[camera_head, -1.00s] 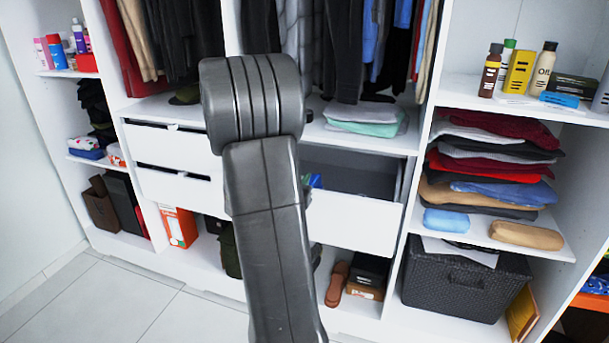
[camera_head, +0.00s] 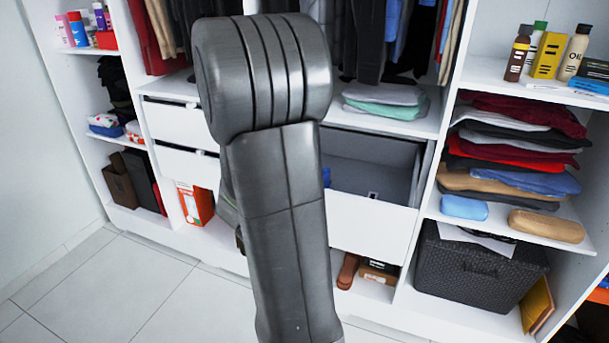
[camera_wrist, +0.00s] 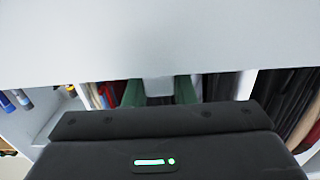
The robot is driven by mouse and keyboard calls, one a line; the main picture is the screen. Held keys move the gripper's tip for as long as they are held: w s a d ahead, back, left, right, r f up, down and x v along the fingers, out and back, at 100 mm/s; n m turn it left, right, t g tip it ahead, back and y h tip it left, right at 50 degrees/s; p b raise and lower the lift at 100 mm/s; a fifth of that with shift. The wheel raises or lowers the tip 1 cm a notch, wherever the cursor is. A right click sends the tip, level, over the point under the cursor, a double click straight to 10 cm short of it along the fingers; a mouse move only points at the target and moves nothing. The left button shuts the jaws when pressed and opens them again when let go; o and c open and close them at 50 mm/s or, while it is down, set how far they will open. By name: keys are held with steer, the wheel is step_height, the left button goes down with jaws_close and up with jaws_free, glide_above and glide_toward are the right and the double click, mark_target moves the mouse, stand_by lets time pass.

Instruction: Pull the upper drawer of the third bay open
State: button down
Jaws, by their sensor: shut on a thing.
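The upper drawer (camera_head: 372,222) of the third bay stands partly open in the head view, its white front out from the wardrobe and its grey inside showing. A small blue item (camera_head: 326,178) shows in it beside my arm. My gripper is hidden behind my arm in the head view. In the wrist view my gripper (camera_wrist: 158,92) has its two green fingers on either side of a pale piece, which looks like the drawer's handle (camera_wrist: 158,88). The wide white panel above it appears to be the drawer front (camera_wrist: 160,40).
Two white drawers (camera_head: 175,122) in the bay to the left look nearly shut. Folded towels (camera_head: 385,100) lie on the shelf above the open drawer. Folded clothes (camera_head: 515,150) and a dark basket (camera_head: 470,275) fill the right bay. The tiled floor (camera_head: 110,290) is clear at the left front.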

steer(key=c, duration=1.2)
jaws_free()
steer(key=v, duration=1.3)
steer(key=shift+s, duration=0.35)
steer(key=shift+a, duration=0.1)
steer(key=x, duration=1.4)
steer(key=shift+s, duration=0.1)
steer(key=shift+s, duration=0.1)
